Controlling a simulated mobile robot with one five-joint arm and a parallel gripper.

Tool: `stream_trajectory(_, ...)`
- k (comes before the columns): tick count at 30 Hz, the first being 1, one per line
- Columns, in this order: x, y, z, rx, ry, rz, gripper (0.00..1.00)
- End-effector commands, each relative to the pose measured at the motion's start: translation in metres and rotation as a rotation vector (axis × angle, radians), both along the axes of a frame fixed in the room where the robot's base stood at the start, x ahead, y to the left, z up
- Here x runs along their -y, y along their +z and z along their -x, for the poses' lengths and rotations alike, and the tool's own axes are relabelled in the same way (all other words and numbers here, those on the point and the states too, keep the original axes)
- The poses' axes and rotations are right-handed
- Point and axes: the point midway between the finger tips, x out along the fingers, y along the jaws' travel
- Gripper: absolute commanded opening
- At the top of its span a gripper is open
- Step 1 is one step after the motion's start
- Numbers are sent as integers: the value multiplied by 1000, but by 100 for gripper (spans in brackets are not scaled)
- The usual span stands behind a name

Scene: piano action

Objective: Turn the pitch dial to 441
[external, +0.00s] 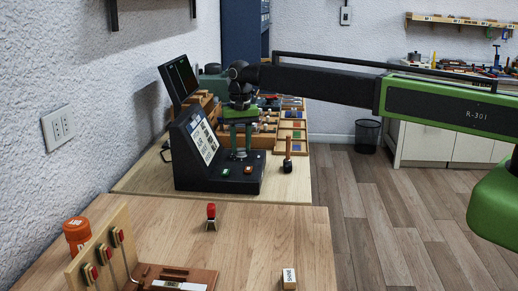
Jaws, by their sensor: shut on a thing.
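A black console (215,180) with a sloped display panel (199,139) stands on the far bench. The pitch dial (239,154) appears as a small light knob on its flat top, under my gripper. My gripper (238,149) points straight down with its green fingers closed around the dial. The fingers hide much of the dial. The number on the display is too small to read. A green button and a red button (249,170) sit on the console in front of the dial.
A dark monitor (179,80) stands behind the console, near the wall. A wooden-handled tool (287,155) stands right of the console. Wooden trays (290,130) fill the bench behind. The near bench holds a red-topped tool (211,214), an orange jar (77,233) and a small block (289,279).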

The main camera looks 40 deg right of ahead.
Motion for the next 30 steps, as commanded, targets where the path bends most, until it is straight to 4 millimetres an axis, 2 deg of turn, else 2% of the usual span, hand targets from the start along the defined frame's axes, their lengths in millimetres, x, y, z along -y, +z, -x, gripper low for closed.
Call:
stream_trajectory(8, 0, 0, 2, -4, 0, 0, 0)
stream_trajectory(9, 0, 0, 2, -5, 1, 1, 33)
stream_trajectory(14, 0, 0, 1, -4, 1, 1, 53)
stream_trajectory(24, 0, 2, 0, -1, 1, 0, 53)
stream_trajectory(30, 0, 25, 0, -1, 1, 0, 53)
